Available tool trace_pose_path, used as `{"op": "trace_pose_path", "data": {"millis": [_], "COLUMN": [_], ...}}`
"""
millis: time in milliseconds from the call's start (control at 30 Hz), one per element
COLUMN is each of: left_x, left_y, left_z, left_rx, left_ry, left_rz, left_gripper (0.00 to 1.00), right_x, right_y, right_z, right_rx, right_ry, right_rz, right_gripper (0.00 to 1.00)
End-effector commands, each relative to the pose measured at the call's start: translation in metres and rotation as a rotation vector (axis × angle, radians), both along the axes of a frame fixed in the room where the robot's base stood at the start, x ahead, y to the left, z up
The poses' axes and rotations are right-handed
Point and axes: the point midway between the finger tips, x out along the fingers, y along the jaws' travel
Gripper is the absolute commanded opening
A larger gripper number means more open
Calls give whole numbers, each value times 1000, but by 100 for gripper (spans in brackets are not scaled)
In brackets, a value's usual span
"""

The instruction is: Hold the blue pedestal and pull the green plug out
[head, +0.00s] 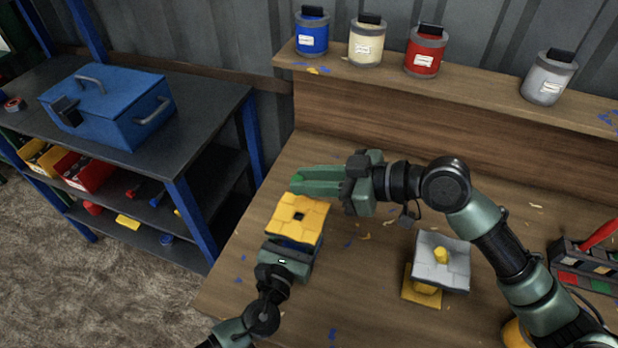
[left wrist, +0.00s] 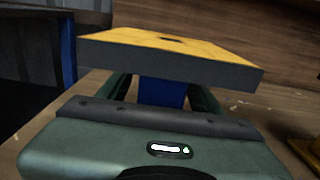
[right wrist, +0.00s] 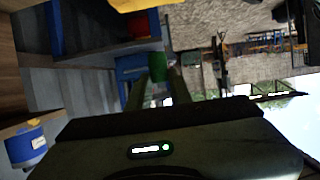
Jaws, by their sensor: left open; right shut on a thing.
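The blue pedestal carries a yellow square top (head: 312,226) with a dark, empty square hole in it. In the left wrist view its blue column (left wrist: 162,93) shows beneath the top's grey edge. My left gripper (head: 290,257) is below the top, its open fingers on either side of the blue column; the top hides its fingertips in the head view. My right gripper (head: 303,181) is shut on the green plug (right wrist: 157,66), held clear of the top, just beyond it in the head view. Only a bit of the plug (head: 297,178) shows there.
A grey-topped block on a yellow base (head: 424,292) stands on the bench to the right, with a yellow peg on top. A rack (head: 585,264) is at the far right. Several cans line the back shelf (head: 465,84). A blue toolbox (head: 115,110) sits on the left shelving.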

Motion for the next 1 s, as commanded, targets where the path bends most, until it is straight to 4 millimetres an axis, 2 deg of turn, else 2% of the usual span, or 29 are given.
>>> {"op": "trace_pose_path", "data": {"millis": [167, 600, 800, 1000], "left_x": [-14, -94, -109, -111], "left_y": [6, 39, 46, 46], "left_z": [-1, -1, -1, 0], "left_rx": [1, 3, 1, 0], "left_ry": [2, 2, 1, 1], "left_rz": [0, 0, 0, 0], "left_gripper": [65, 65, 65, 65], "right_x": [0, 0, 0, 0], "right_y": [0, 0, 0, 0], "right_z": [0, 0, 0, 0], "right_rx": [0, 0, 0, 0], "right_ry": [0, 0, 0, 0], "right_rz": [0, 0, 0, 0], "right_gripper": [0, 0, 0, 0]}}
